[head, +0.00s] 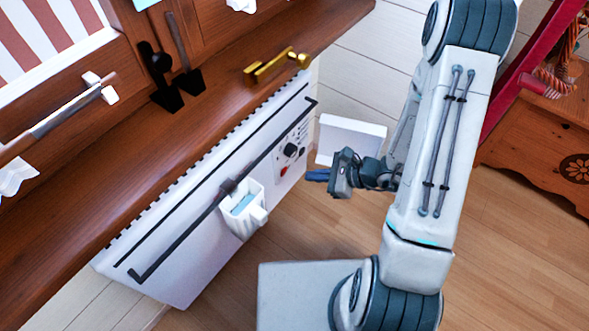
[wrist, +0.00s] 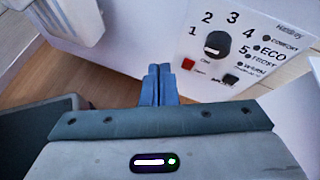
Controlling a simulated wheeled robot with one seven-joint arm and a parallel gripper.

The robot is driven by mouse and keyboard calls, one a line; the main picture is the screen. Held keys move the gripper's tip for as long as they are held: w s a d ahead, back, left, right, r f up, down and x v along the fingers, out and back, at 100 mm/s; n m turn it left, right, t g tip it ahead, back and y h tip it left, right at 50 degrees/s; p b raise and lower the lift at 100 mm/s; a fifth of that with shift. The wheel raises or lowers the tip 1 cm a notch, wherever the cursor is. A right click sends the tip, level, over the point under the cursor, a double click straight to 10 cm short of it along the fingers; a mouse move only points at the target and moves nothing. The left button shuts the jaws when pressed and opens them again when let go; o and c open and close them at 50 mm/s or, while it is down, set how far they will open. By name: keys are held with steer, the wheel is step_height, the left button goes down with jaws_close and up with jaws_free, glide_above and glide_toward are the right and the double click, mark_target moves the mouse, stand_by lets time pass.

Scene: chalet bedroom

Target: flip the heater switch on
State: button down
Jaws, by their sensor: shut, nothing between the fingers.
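The white heater (head: 175,270) hangs below the wooden sill in the head view. Its control panel (head: 302,137) is at its right end. In the wrist view the panel shows a black dial (wrist: 217,44) with numbers around it, a small red switch (wrist: 188,64) below left of it and a black switch (wrist: 230,81) below right. I cannot tell the switch's position. My gripper (head: 318,175) has its blue fingers together, empty, pointing at the heater just right of the panel. In the wrist view the fingertips (wrist: 160,70) appear left of and below the red switch, apart from it.
A white container (head: 243,212) hangs on the dark rail at the heater's front. A white box-like piece (head: 350,140) stands behind my gripper. The wooden sill (head: 200,120) overhangs the heater. A wooden chest (head: 540,165) is at right. The floor before the heater is clear.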

steer(key=d+f+m+t+h, duration=0.2)
steer(key=d+f+m, duration=0.2)
steer(key=f+m, duration=0.1)
steer(key=shift+w+f+m+h+p, duration=0.35)
steer(key=shift+f+p, duration=0.1)
steer(key=shift+f, duration=0.4)
steer(key=b, duration=0.4)
glide_toward(285, 173)
steer(key=f+x, duration=0.1)
steer(key=x, duration=0.4)
steer(key=shift+w+a+r+b, duration=0.1)
steer(key=shift+a+r+b, duration=0.15)
steer(key=shift+r+b, duration=0.05)
